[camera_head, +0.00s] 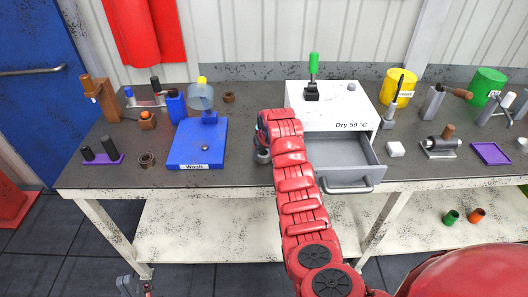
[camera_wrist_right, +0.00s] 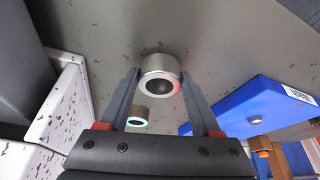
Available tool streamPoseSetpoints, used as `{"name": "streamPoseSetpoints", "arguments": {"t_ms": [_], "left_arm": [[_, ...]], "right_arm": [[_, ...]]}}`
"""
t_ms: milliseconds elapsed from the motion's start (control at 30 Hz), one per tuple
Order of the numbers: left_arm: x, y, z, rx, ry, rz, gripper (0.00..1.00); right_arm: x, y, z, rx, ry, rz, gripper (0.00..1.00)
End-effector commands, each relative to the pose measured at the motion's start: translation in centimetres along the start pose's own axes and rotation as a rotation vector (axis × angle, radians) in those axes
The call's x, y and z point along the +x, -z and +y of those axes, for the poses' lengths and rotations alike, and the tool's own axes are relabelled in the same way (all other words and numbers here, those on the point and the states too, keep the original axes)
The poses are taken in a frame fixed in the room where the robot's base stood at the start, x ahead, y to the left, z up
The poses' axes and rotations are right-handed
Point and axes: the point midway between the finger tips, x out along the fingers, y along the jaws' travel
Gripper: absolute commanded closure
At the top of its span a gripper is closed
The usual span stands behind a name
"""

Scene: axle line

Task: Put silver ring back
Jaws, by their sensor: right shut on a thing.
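The silver ring (camera_wrist_right: 160,82) is held between the fingertips of my right gripper (camera_wrist_right: 160,88) in the right wrist view, with its round opening facing the camera. In the head view my right gripper (camera_head: 263,152) is over the bench between the blue Wash station and the white Dry box, mostly hidden by my red arm. The ring's height above the bench is hard to judge. My left gripper (camera_head: 133,286) seems to show only as a small dark part at the bottom left, low beside the bench; its jaws are unclear.
The blue Wash station (camera_head: 190,158) stands left. The Dry 50 °C box (camera_head: 335,100) has its grey drawer (camera_head: 350,160) pulled out, close right of my right arm. A dark ring (camera_head: 147,159) and a brown ring (camera_head: 228,97) lie on the bench (camera_head: 245,130).

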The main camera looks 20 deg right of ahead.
Motion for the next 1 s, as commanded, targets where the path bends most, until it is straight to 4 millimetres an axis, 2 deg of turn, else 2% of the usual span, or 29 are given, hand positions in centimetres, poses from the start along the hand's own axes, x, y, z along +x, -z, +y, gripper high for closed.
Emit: {"name": "streamPoseSetpoints", "arguments": {"t_ms": [367, 400, 567, 933, 1000], "left_arm": [[-0.20, -0.04, 0.01, 0.000, 0.000, 0.000, 1.00], [-0.20, -0.04, 0.01, 0.000, 0.000, 0.000, 1.00], [-0.11, -0.02, 0.01, 0.000, 0.000, 0.000, 1.00], [0.27, 0.04, -0.01, 0.000, 0.000, 0.000, 1.00], [-0.16, -0.03, 0.01, 0.000, 0.000, 0.000, 1.00]], "right_arm": [[0.72, -0.24, 0.01, 0.000, 0.000, 0.003, 1.00], [0.77, -0.27, 0.00, 0.000, 0.000, 0.002, 0.34], [0.67, -0.25, 0.00, 0.000, 0.000, 0.002, 0.05], [0.13, -0.04, 0.02, 0.000, -0.001, 0.002, 0.05], [-0.08, -0.14, 0.06, 0.001, -0.001, 0.002, 0.05]]}}
